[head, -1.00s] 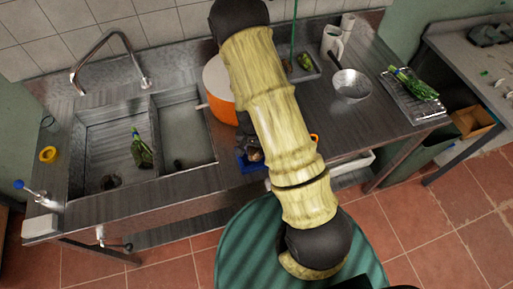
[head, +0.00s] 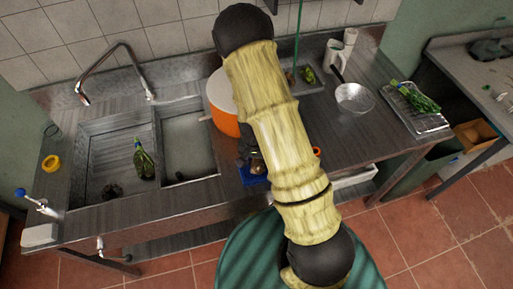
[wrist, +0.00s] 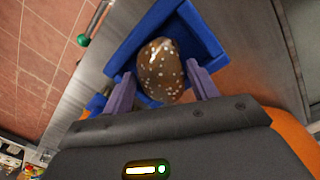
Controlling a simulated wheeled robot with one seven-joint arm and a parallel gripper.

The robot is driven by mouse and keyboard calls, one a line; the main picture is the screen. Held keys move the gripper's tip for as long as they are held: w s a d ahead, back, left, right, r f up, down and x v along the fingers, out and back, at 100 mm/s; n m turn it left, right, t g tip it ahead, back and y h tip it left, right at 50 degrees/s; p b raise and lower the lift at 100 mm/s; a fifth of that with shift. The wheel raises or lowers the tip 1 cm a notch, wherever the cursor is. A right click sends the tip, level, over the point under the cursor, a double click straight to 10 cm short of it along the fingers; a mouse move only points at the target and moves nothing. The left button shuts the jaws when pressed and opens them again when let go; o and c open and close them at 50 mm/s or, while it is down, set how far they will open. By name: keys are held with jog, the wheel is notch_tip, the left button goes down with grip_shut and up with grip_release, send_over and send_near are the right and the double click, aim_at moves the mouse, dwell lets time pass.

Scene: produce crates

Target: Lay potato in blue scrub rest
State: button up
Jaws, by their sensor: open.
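The brown, pale-speckled potato (wrist: 161,68) lies in the blue scrub rest (wrist: 207,30) in the wrist view, within its raised walls. My gripper (wrist: 160,75) is open, with one purple finger on each side of the potato. Whether a finger touches the potato I cannot tell. In the head view a corner of the blue scrub rest (head: 254,178) shows at the counter's front edge. My arm covers most of the rest and the gripper there.
An orange pot (head: 224,122) stands close to the left of my arm. The sink (head: 118,165) holds a green bottle (head: 144,160). A metal bowl (head: 354,98) and a rack (head: 418,110) with a green bottle stand to the right. The counter's middle right is clear.

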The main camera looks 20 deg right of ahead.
aim_at(256, 161)
notch_tip(256, 161, up, 11)
jog(key=b, duration=0.2)
jog(key=shift+w+a, duration=0.2)
jog(key=shift+a, duration=0.25)
jog(key=s+d+r+n+t+y, duration=0.1)
jog(key=s+r+n+t, duration=0.2)
jog(key=s+r+n, duration=0.3)
notch_tip(256, 161, up, 5)
jog(key=shift+s+f, duration=0.2)
jog(key=shift+s, duration=1.05)
jog(key=shift+w, duration=0.1)
